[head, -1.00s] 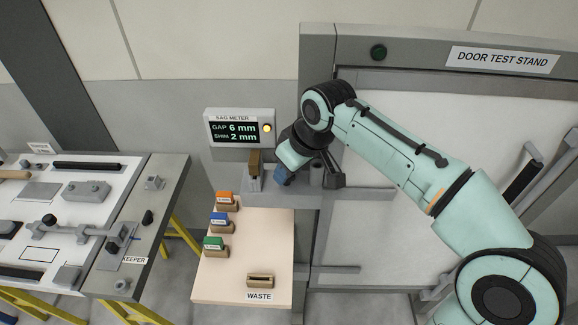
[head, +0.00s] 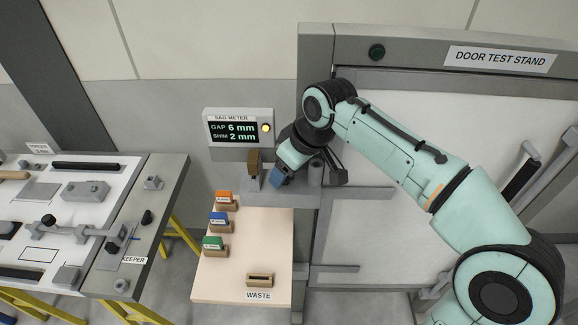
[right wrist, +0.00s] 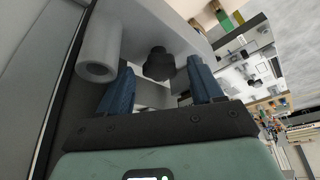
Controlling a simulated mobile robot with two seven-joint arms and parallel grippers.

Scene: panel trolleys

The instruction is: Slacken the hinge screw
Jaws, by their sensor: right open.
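My right gripper (head: 279,178) is at the hinge side of the door test stand (head: 316,120), beside a grey upright cylinder (head: 315,173). In the right wrist view its two blue fingers (right wrist: 161,88) are apart. A dark knob-like screw head (right wrist: 158,64) shows between and just beyond them; I cannot tell whether they touch it. The grey hollow cylinder (right wrist: 98,55) stands to the left of the screw in that view. In the head view the screw is hidden behind my gripper. My left gripper is not in view.
The sag meter (head: 239,128) reads gap 6 mm, shim 2 mm. Below it, a pale shelf (head: 245,270) bears orange, blue and green shim holders and a waste slot (head: 260,280). A workbench with the keeper (head: 108,258) is at left. The white door panel (head: 400,235) lies behind my arm.

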